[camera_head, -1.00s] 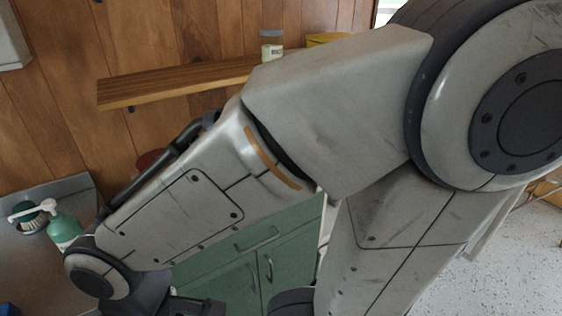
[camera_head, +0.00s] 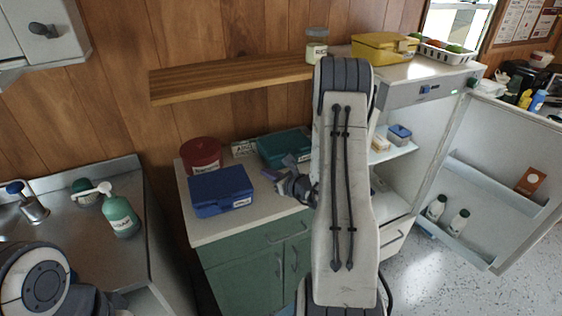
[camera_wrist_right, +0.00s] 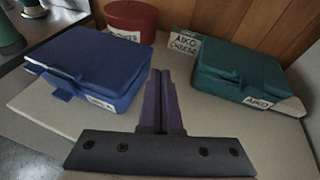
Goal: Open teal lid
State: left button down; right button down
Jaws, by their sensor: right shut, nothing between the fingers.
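A teal box with its lid down (camera_head: 284,146) sits on the counter toward the wall. It also shows at the right of the right wrist view (camera_wrist_right: 240,72), with a white label on its front. My right gripper (camera_head: 280,174) is just in front of the teal box, apart from it. In the right wrist view its purple fingers (camera_wrist_right: 162,82) are together and empty, pointing between the blue box and the teal box. My arm hides the teal box's right end in the head view. The left gripper does not show; part of my left arm may be at the lower left.
A closed blue box (camera_head: 221,190) is left of my gripper, with a red tub (camera_head: 201,155) behind it. A labelled card (camera_wrist_right: 184,44) stands near the wall. A wooden shelf (camera_head: 230,78) overhangs the counter (camera_head: 215,229). An open fridge (camera_head: 468,196) stands at right.

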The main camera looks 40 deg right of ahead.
aim_at(279, 162)
jog(key=s+d+f+m+h, duration=0.1)
jog(key=d, duration=0.1)
jog(key=s+d+m+h, duration=0.1)
jog(key=d, duration=0.2)
jog(key=s+d+f+m+h, duration=0.1)
jog(key=d, duration=0.2)
jog(key=shift+f+m+g+h, duration=0.3)
jog(key=shift+h, duration=0.1)
jog(key=p+x, duration=0.3)
jog(key=x, duration=0.6)
jog(key=shift+w+f, duration=0.15)
jog(key=shift+w, duration=0.15)
jog(key=shift+d, duration=0.1)
